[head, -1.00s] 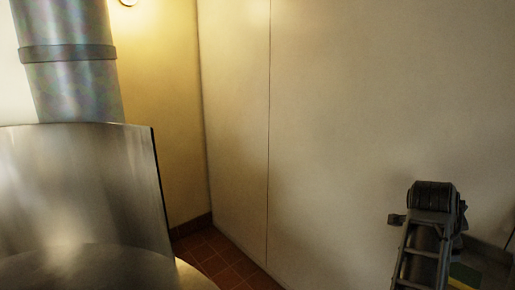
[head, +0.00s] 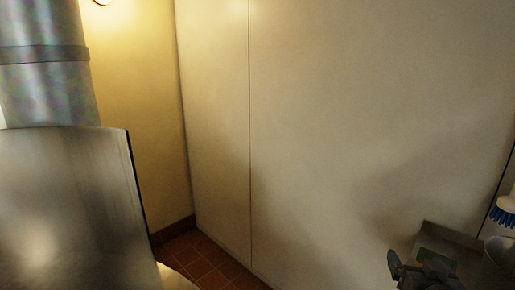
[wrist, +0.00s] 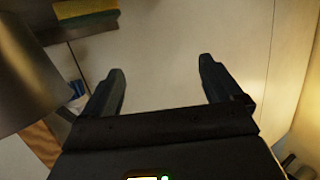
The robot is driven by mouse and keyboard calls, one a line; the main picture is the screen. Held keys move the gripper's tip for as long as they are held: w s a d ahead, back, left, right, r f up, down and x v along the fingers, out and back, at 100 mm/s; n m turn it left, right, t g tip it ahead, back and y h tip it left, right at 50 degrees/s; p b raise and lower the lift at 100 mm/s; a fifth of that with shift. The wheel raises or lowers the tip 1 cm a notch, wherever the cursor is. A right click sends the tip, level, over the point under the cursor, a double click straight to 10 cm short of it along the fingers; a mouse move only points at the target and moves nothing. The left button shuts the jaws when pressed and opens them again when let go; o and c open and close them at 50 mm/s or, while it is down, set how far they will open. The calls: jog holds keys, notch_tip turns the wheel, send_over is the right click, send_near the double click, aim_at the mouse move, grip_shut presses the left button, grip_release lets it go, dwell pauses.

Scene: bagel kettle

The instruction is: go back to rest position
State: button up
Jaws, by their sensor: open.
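My gripper (wrist: 160,68) is open and empty in the wrist view, its two dark fingers spread apart with a pale wall panel beyond them. In the head view, a dark part of my arm shows at the lower right, in front of a small grey shelf (head: 455,236); the rest of it is cut off by the bottom edge. No object is between the fingers.
A large metal kettle or hood (head: 65,200) with a shiny pipe (head: 45,90) fills the left. A blue-bristled brush (head: 503,214) is at the right edge. A yellow-green sponge (wrist: 85,10) shows at the wrist view's top. Tiled floor (head: 205,265) is visible by the wall.

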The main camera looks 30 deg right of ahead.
jog(key=s+a+f+n+t+y, duration=0.15)
jog(key=s+a+n+y, duration=0.35)
jog(key=s+a, duration=0.55)
jog(key=s+a+f+n+t+y, duration=0.15)
jog(key=s+a+n+y, duration=0.25)
jog(key=s+a, duration=0.65)
jog(key=s+a+r+y, duration=0.1)
jog(key=s+a+r, duration=0.3)
jog(key=a, duration=0.4)
jog(key=shift+s+r+t, duration=0.15)
jog(key=shift+r+t, duration=0.25)
jog(key=shift+r, duration=0.05)
